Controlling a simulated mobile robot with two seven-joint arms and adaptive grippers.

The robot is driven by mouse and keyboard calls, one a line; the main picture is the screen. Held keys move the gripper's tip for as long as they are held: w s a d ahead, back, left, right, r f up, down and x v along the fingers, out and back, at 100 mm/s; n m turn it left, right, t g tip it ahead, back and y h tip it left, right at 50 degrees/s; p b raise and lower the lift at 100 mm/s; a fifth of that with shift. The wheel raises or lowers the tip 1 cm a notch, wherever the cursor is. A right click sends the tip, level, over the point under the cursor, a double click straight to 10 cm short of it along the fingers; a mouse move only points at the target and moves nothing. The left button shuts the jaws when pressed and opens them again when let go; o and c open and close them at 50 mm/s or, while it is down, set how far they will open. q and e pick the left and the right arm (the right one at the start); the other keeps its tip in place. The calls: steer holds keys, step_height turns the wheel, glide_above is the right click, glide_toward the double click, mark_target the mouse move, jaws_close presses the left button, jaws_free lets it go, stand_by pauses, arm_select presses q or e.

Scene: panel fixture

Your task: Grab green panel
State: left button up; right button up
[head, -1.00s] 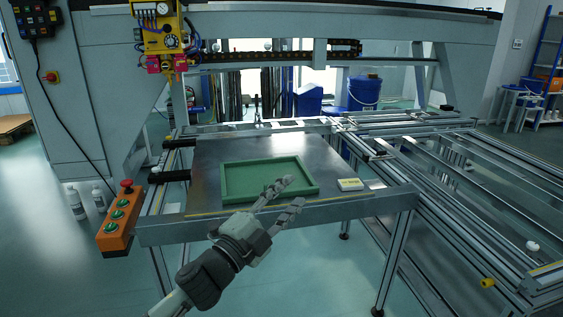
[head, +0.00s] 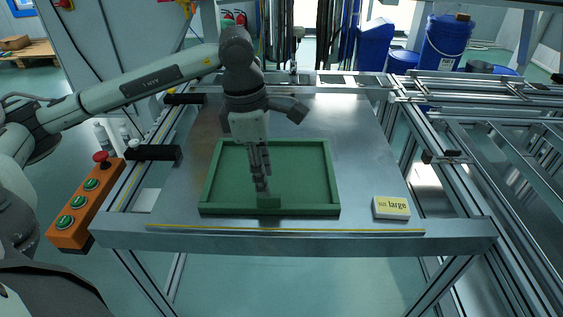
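The green panel (head: 334,180) is a shallow rectangular tray with a raised rim. It lies flat on the metal table, and a small green block (head: 269,203) shows at the middle of its front rim. My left gripper (head: 263,188) points down over the panel, with its fingertips close to that block. The fingers line up nearly one behind the other, so I cannot tell whether they are apart, closed or touching the block. The gripper and wrist hide part of the panel's middle and back rim. My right gripper is not in view.
The metal table (head: 365,150) is mostly bare around the panel. A small box marked "large" (head: 391,208) lies at its front right. An orange button box (head: 83,205) is at the left edge. Black clamps (head: 153,153) stick in from the left, and metal rails (head: 480,150) run along the right.

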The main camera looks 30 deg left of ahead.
mark_target(268, 205)
arm_select(q)
steer(key=f, duration=0.3)
steer(key=shift+s+d, duration=0.15)
steer(key=shift+s, duration=0.05)
steer(key=f, duration=0.4)
steer(key=shift+w+d+p, duration=0.2)
steer(key=shift+w+p, duration=0.05)
steer(key=shift+p, duration=0.15)
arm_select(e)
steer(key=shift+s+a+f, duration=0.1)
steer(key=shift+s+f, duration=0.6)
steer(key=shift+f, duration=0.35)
arm_select(q)
steer(key=shift+c, duration=0.6)
jaws_close()
steer(key=shift+r, duration=0.1)
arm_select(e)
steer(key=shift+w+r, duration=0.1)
